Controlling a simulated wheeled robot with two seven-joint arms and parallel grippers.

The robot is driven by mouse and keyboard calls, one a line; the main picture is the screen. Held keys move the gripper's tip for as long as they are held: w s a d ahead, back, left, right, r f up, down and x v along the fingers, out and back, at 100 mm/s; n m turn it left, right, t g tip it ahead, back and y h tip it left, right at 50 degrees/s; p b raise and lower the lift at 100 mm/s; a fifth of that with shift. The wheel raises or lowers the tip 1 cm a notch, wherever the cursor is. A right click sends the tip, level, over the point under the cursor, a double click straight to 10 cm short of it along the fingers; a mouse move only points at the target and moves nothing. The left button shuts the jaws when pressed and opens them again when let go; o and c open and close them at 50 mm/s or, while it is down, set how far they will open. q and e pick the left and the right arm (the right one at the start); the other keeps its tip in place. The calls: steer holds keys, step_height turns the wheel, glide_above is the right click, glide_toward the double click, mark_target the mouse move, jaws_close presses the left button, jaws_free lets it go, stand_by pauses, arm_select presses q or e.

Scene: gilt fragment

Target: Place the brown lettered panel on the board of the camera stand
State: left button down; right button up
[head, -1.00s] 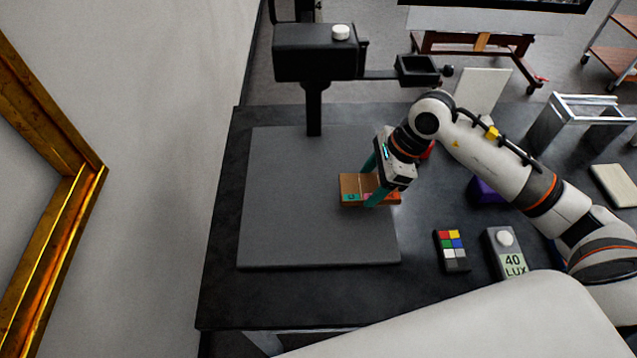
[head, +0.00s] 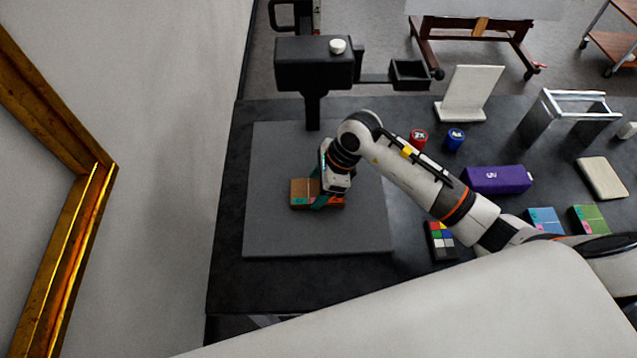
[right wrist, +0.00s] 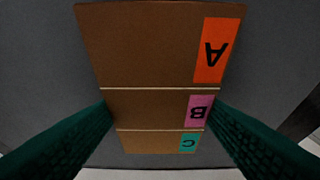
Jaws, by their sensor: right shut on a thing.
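The brown lettered panel (head: 302,193) is held over the middle of the grey board (head: 350,238) of the camera stand (head: 312,108). In the right wrist view the brown panel (right wrist: 145,45) carries an orange A, a pink B and a teal C along one side, with pale lines between the sections. My right gripper (head: 326,198) is shut on it, with a teal finger (right wrist: 70,140) at each side edge. Part of the panel is hidden behind the fingers in the head view. I cannot tell whether it touches the board. My left gripper is not in view.
The stand's black camera head (head: 314,63) and side arm overhang the board's back. Right of the board are a colour chart (head: 441,240), a purple box (head: 498,180), red (head: 419,138) and blue tins (head: 456,139). A gilt frame (head: 55,275) is at left. The board's front is clear.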

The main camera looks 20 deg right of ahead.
steer(key=shift+f, duration=0.2)
steer(key=o, duration=1)
steer(key=shift+r, duration=0.1)
steer(key=shift+r, duration=0.2)
steer(key=shift+d+r, duration=0.2)
steer(key=shift+r, duration=0.1)
steer(key=b+v, duration=0.2)
steer(key=v, duration=0.9)
steer(key=shift+s, duration=0.1)
